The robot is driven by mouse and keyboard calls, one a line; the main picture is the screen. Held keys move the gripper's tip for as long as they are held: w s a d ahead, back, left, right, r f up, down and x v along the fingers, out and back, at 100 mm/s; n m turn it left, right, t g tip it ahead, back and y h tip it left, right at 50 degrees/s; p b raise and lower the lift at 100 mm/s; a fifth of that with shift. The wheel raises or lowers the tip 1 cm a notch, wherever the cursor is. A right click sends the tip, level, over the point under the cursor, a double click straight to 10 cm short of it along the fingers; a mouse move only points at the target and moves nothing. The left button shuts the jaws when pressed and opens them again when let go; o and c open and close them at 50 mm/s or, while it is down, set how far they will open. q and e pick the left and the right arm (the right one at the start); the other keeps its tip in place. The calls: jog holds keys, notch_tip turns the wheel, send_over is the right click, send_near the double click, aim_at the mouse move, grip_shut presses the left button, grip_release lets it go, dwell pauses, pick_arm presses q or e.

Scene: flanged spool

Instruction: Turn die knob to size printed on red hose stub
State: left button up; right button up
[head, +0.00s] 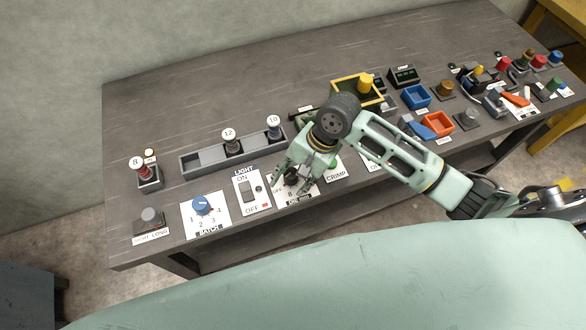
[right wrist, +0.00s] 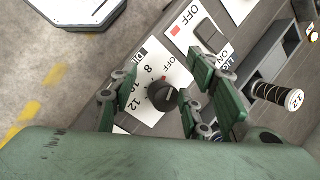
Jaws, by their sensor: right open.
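The die knob is a dark round knob (right wrist: 161,96) on a white plate marked OFF, 8, 10 and 12. In the head view the plate (head: 304,190) is partly hidden by my right gripper. My right gripper (head: 292,172) is open above the knob. In the right wrist view its fingers (right wrist: 160,90) stand on either side of the knob, and I cannot tell whether they touch it. The red hose stub (head: 143,173) stands in a dark holder at the far left, with a round white tag reading 8. My left gripper is not in view.
A grey rack (head: 205,163) holds stubs tagged 12 (head: 232,143) and 10 (head: 274,128). Left of the die plate are the light switch plate (head: 250,190) and the blue batch knob (head: 202,205). A crimp plate (head: 335,172) lies just right of the gripper. Blue and orange bins stand further right.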

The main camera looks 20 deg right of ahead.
aim_at(294, 173)
jog(key=w+d+r+m+g, duration=0.1)
jog(key=w+d+r+m, duration=0.25)
jog(key=m, duration=0.25)
jog(key=x, duration=0.5)
jog(key=p+x, duration=0.1)
jog(key=x, duration=0.1)
jog(key=shift+w+d+f, duration=0.3)
jog(key=shift+w+f, duration=0.05)
jog(key=shift+f, duration=0.1)
jog(key=c, duration=1)
jog(key=shift+c, duration=0.2)
